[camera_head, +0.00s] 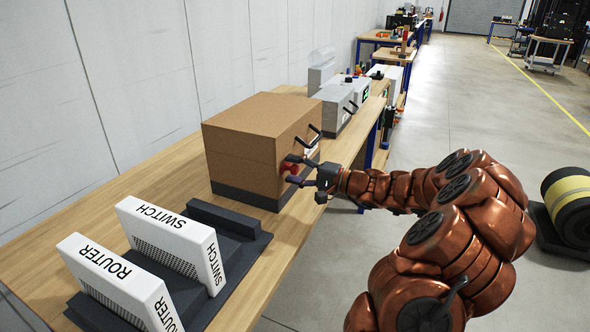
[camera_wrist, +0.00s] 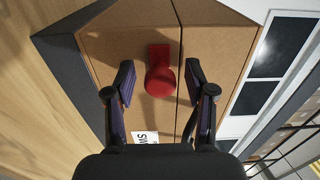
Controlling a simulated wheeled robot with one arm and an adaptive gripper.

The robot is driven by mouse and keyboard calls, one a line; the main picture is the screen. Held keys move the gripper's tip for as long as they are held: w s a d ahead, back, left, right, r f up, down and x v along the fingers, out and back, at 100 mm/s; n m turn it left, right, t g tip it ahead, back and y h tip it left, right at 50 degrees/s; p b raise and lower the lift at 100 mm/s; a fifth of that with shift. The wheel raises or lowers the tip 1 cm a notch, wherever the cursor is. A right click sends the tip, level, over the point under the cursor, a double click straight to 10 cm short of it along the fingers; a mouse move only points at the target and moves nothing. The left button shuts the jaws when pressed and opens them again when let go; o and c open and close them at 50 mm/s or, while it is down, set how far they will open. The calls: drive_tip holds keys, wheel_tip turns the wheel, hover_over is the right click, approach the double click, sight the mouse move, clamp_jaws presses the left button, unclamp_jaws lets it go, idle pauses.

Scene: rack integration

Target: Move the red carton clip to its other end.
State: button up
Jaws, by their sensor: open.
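The brown carton (camera_head: 240,150) stands on the wooden bench, its lower part in a dark base. In the wrist view the carton face (camera_wrist: 118,45) fills the middle, with a seam running along it. The red carton clip (camera_head: 290,168) is on the carton's right side face. In the wrist view the red clip (camera_wrist: 160,75) shows as a round knob with a flat tab, beside the seam. My gripper (camera_head: 296,172) is at that face. Its fingers (camera_wrist: 159,82) are open on either side of the clip, with visible gaps between them and the knob.
A switch (camera_head: 165,235) and a router (camera_head: 110,280) stand upright in a dark rack (camera_head: 225,270) at the bench's near end. Grey boxes (camera_head: 335,105) stand behind the carton. Black handles (camera_head: 315,130) stick out near the carton's far edge. Bare bench lies left of the carton.

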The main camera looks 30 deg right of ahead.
clamp_jaws()
idle(0.3)
idle(0.3)
